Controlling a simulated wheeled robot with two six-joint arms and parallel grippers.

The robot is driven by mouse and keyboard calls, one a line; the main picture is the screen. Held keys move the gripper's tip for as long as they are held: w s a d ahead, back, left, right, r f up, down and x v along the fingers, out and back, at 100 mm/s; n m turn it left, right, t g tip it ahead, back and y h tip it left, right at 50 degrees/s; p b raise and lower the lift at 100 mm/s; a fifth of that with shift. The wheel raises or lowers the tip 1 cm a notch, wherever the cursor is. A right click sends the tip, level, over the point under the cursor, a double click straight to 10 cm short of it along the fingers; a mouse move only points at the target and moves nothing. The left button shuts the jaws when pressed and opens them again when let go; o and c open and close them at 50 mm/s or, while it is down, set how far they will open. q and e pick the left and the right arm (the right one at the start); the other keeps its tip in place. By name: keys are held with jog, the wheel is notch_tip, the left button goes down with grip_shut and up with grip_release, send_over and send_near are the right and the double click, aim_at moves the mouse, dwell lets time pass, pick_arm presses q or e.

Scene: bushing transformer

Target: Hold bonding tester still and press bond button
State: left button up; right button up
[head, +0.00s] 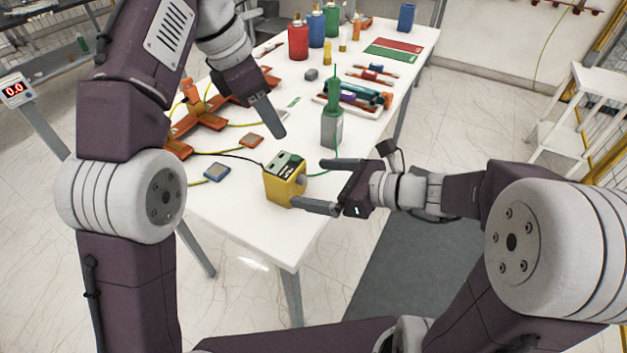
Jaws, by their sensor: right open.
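The bonding tester (284,188) is a yellow box with a dark green top panel. It stands upright near the front of the white table, with a grey round part on its right side. The bond button cannot be made out at this size. My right gripper (308,184) is open to the right of the tester, its fingers pointing left. Its lower finger reaches in front of the tester's lower right corner; contact cannot be told. My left gripper (278,132) points down above the table, behind the tester and apart from it. Only one finger shows clearly.
A black cable runs left from the tester across the white table (243,228). Blue (217,172) and orange (250,140) pads lie left of it. A grey block with a green top (332,128) stands behind my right gripper. Orange stands, bottles and a tool tray (352,108) lie farther back.

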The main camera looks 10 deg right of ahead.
aim_at(286, 179)
jog(key=x, duration=0.9)
jog(key=shift+c, duration=0.4)
jog(key=c, duration=2)
pick_arm(q)
grip_shut()
pick_arm(e)
jog(key=shift+o, duration=0.2)
